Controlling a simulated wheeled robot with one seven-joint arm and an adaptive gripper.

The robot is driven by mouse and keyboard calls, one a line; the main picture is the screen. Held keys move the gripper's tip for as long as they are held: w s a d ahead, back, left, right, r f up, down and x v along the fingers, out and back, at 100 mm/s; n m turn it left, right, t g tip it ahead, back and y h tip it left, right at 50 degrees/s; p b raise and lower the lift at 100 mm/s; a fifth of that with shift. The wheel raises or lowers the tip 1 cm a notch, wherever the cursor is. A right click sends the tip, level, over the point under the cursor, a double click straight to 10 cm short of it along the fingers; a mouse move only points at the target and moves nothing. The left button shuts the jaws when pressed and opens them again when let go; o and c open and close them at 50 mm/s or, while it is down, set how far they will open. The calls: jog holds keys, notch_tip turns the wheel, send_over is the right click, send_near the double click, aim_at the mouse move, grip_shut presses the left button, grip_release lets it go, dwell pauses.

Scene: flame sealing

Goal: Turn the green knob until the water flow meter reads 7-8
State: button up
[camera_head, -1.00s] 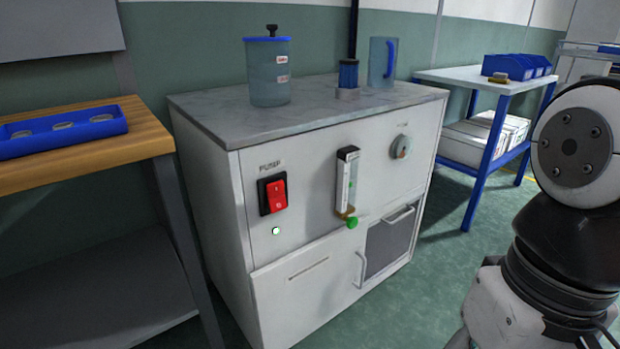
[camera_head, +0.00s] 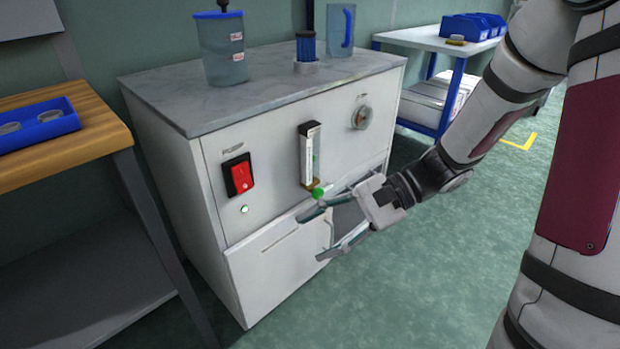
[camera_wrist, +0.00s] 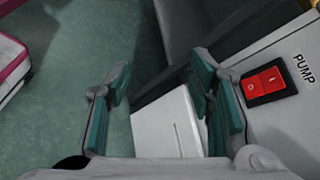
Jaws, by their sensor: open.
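The green knob (camera_head: 318,193) sits at the bottom of the water flow meter (camera_head: 309,155), a narrow upright tube on the front of the white cabinet (camera_head: 275,220). The meter's reading is too small to make out. My gripper (camera_head: 312,236) is open and empty in front of the cabinet, its fingers pointing left. The upper finger is just below and close to the knob in the head view; I cannot tell whether they touch. In the wrist view my open fingers (camera_wrist: 165,92) show, with the cabinet on the right; the knob is not visible there.
A red pump switch (camera_head: 239,175) and a lit green lamp (camera_head: 244,209) are left of the meter. A round gauge (camera_head: 361,117) is to its right. A wooden-topped bench (camera_head: 100,132) stands at left. Open floor (camera_head: 440,270) lies in front.

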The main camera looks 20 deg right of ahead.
jog(key=w+d+f+m+t+y+p, duration=0.2)
jog(key=w+d+f+m+t, duration=0.5)
jog(key=w+m, duration=0.25)
jog(key=m+t+h+p, duration=0.2)
jog(key=m+t+h, duration=0.4)
jog(key=m+t, duration=0.3)
send_near(320, 194)
jog(key=shift+m+g, duration=0.3)
jog(key=shift+m, duration=0.05)
jog(key=b+x, duration=0.1)
jog(key=x, duration=0.1)
jog(key=b+x, duration=0.2)
jog(key=x, duration=0.1)
jog(key=b+x, duration=0.1)
jog(key=x, duration=0.2)
jog(key=shift+w+r+b, duration=0.15)
jog(key=shift+r+b, duration=0.15)
jog(key=shift+b, duration=0.05)
jog(key=c, duration=1.2)
